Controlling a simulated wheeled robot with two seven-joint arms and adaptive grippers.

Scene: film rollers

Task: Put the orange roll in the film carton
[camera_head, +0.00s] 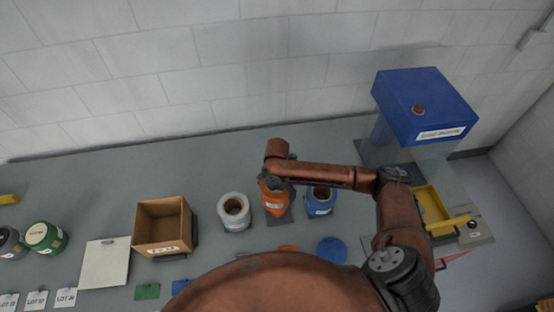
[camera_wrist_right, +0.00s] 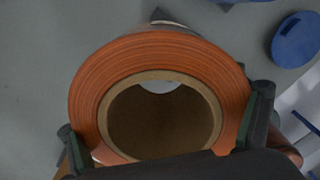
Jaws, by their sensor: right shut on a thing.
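The orange roll (camera_head: 274,204) stands upright between the white roll and the blue roll on the grey table. My right gripper (camera_head: 276,184) comes down over it from above and partly hides it. In the right wrist view, the orange roll (camera_wrist_right: 90,85) fills the middle, its cardboard core facing the camera, with the fingers of my right gripper (camera_wrist_right: 166,130) against both sides. I cannot tell whether its base touches the table. The film carton (camera_head: 146,247) is an open brown box to the left, with a white label on its front. My left gripper is out of view.
The white roll (camera_head: 234,218) stands between carton and orange roll; the blue roll (camera_head: 320,207) is close on the right. A blue machine (camera_head: 422,105) and yellow tray (camera_head: 432,205) are further right. Green (camera_head: 45,237) and dark rolls stand far left, near a white panel (camera_head: 103,262).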

